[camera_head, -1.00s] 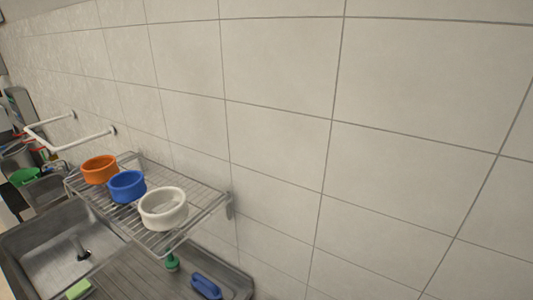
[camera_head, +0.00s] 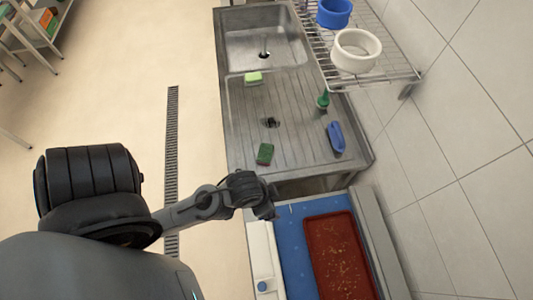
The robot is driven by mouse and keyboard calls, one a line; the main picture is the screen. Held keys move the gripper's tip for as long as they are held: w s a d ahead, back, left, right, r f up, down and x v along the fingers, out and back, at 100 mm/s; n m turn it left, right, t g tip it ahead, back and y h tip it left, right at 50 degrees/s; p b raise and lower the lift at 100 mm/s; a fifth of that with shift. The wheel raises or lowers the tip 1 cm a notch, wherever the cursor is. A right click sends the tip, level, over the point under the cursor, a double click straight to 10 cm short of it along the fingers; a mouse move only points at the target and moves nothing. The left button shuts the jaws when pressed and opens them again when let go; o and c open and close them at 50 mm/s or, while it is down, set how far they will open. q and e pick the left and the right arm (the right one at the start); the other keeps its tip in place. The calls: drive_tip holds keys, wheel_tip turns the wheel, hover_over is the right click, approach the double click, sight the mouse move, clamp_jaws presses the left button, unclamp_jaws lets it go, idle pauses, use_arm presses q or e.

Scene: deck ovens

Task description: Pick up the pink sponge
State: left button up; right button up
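I see no clearly pink sponge in the head view. A light green sponge (camera_head: 253,78) lies at the front edge between the sink basin and the drainboard. A dark green sponge-like block (camera_head: 265,154) lies on the drainboard near its lower left corner. My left gripper (camera_head: 268,207) hangs near the lower end of the sink unit, below the dark green block in the picture and apart from it. It is small and dark, and I cannot make out its finger opening. My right gripper is not in view.
The steel drainboard (camera_head: 291,118) also holds a blue brush (camera_head: 336,137) and a green bottle (camera_head: 323,99). A wire shelf (camera_head: 387,74) with a white bowl (camera_head: 356,50) and a blue bowl (camera_head: 333,13) overhangs its right. A red tray (camera_head: 341,258) lies on a blue surface below.

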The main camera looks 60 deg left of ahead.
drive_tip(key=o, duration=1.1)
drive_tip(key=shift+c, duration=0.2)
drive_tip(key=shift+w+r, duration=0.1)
